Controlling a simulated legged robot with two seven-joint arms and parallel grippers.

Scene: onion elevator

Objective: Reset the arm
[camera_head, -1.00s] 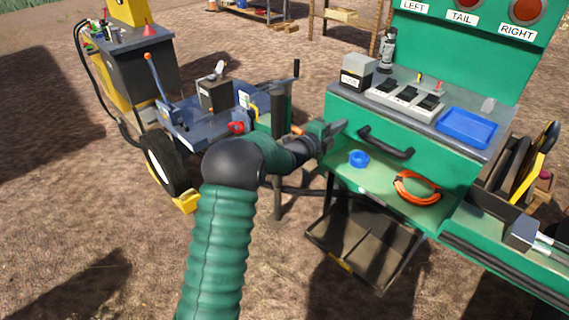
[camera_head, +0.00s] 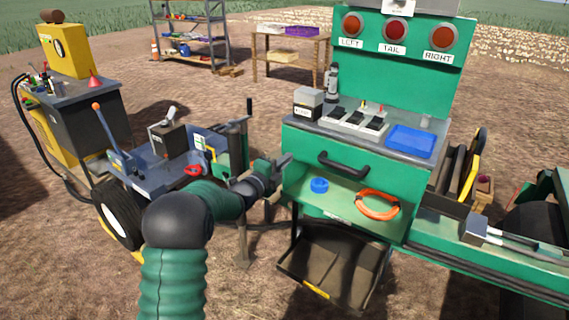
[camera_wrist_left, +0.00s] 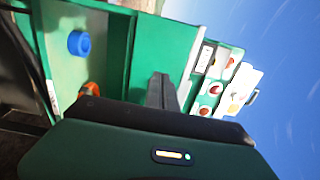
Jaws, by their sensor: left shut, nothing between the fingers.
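My left arm comes in from the lower left of the head view, with a green ribbed sleeve and a dark elbow. My left gripper (camera_head: 284,161) is shut and empty, just left of the green control cabinet (camera_head: 300,142). In the left wrist view the gripper (camera_wrist_left: 162,90) shows as dark fingers held together in front of the green cabinet panel. It is beside the cabinet; I cannot tell whether it touches it. My right gripper is not in view.
The cabinet has a black drawer handle (camera_head: 343,165), a blue tray (camera_head: 411,141), a blue ring (camera_head: 319,185) and an orange cable coil (camera_head: 378,204). A dark open bin (camera_head: 335,262) hangs below. A wheeled machine (camera_head: 120,215) stands at left. Shelves (camera_head: 190,35) stand behind on open dirt.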

